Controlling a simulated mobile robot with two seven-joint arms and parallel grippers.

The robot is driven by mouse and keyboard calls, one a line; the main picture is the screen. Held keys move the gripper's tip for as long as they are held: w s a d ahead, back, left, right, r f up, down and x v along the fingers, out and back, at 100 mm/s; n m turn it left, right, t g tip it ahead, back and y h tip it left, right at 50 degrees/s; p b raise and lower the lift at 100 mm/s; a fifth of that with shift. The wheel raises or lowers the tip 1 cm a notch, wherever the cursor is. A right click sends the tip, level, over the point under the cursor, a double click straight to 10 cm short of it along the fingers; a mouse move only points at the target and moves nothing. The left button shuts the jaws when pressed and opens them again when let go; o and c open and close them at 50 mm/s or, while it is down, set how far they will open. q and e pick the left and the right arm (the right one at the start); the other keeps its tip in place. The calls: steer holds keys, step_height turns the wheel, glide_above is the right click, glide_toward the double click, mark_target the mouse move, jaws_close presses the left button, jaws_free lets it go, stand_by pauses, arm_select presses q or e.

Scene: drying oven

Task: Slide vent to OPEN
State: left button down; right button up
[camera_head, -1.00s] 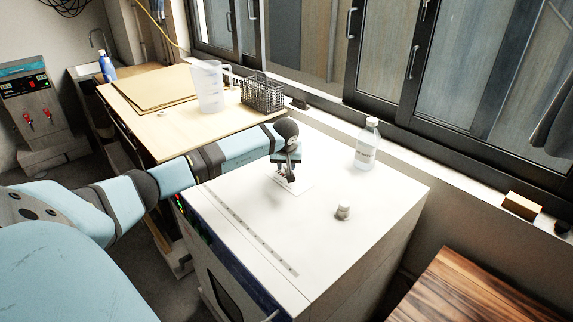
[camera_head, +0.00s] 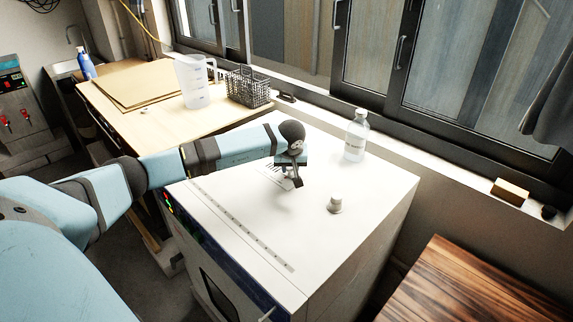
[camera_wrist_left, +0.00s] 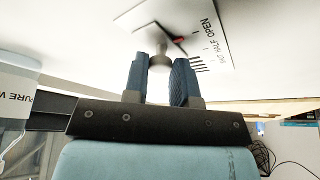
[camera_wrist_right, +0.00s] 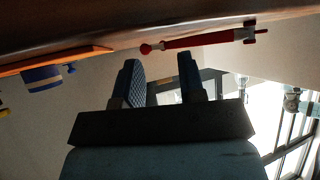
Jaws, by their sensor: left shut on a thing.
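The vent is a white label plate (camera_head: 270,170) on top of the white drying oven (camera_head: 345,235). My right gripper (camera_wrist_right: 159,62) is open and empty, outside the head view.
A clear bottle (camera_head: 356,136) and a small grey fitting (camera_head: 335,205) stand on the oven top, right of my left gripper. A table (camera_head: 130,117) with a jug (camera_head: 193,82) and wire basket (camera_head: 248,87) stands behind. The oven top's front right is clear.

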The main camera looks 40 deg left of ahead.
arm_select(q)
steer(key=c, duration=1.3)
jaws_free()
steer(key=shift+d+f, duration=0.15)
steer(key=shift+d, duration=0.05)
steer(key=o, duration=0.4)
steer(key=shift+d, duration=0.1)
steer(key=shift+c, duration=0.2)
arm_select(e)
steer(key=shift+d, duration=0.1)
arm_select(q)
steer(key=shift+r, duration=0.25)
steer(key=shift+s+r, duration=0.15)
steer(key=shift+r, duration=0.2)
arm_select(e)
steer(key=shift+a, duration=0.2)
arm_select(q)
steer(key=v, duration=1.3)
steer(key=shift+b, duration=0.4)
arm_select(e)
steer(key=shift+f, duration=0.3)
arm_select(q)
steer(key=shift+f, duration=0.1)
